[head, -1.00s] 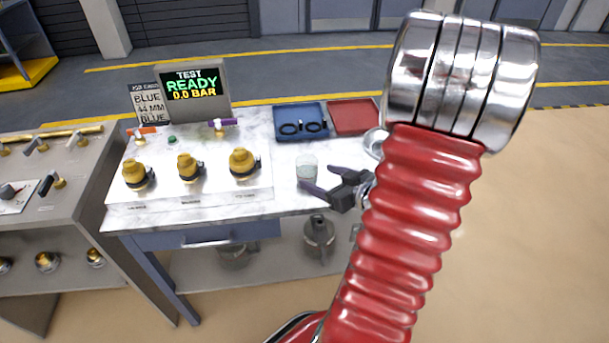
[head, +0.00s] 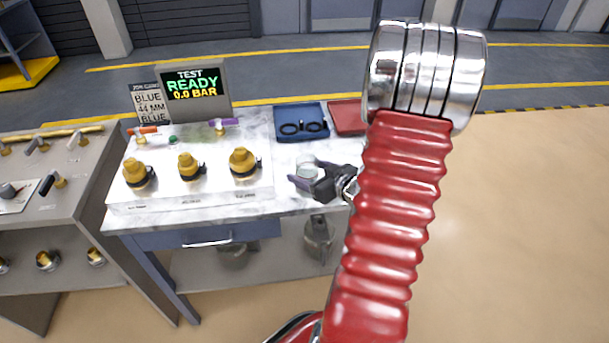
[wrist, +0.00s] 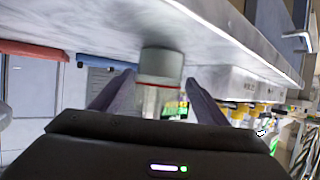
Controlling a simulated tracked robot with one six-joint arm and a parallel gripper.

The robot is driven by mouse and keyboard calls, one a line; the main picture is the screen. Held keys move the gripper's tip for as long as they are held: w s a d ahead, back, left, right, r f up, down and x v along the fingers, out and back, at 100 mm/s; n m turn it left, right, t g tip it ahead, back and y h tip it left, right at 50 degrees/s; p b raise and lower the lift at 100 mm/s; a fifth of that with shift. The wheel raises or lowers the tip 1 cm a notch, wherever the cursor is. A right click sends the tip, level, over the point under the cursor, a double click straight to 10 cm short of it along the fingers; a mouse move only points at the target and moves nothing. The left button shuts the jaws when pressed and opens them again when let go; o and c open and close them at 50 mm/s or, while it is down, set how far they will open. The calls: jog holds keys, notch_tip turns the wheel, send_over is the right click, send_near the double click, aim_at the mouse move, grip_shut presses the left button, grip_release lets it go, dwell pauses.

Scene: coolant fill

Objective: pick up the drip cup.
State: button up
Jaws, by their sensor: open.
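The drip cup (head: 307,168) is a small clear cup standing on the marble bench top, to the right of the white valve panel. In the wrist view, which is turned over, the cup (wrist: 160,68) shows a grey band and a thin red line, with a clear part below. My gripper (head: 303,181) is open, with its dark fingers around the near side of the cup in the head view. In the wrist view the fingers (wrist: 161,90) lie to either side of the cup, with gaps visible. The cup's lower part is partly hidden by the fingers in the head view.
A blue tray (head: 279,135) with black rings and a red tray (head: 345,129) lie behind the cup. The white panel (head: 220,194) with brass fittings stands to the left. A display (head: 193,101) reads TEST READY 0.0 BAR. The bench front edge is close below my gripper.

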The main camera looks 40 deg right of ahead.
jog(key=x, duration=0.4)
jog(key=shift+w+d+f, duration=0.1)
jog(key=shift+w+f, duration=0.05)
jog(key=shift+w, duration=0.2)
jog(key=shift+c, duration=0.3)
jog(key=c, duration=1.2)
jog(key=shift+o, duration=0.2)
jog(key=shift+r, duration=0.35)
jog(key=shift+r, duration=4.65)
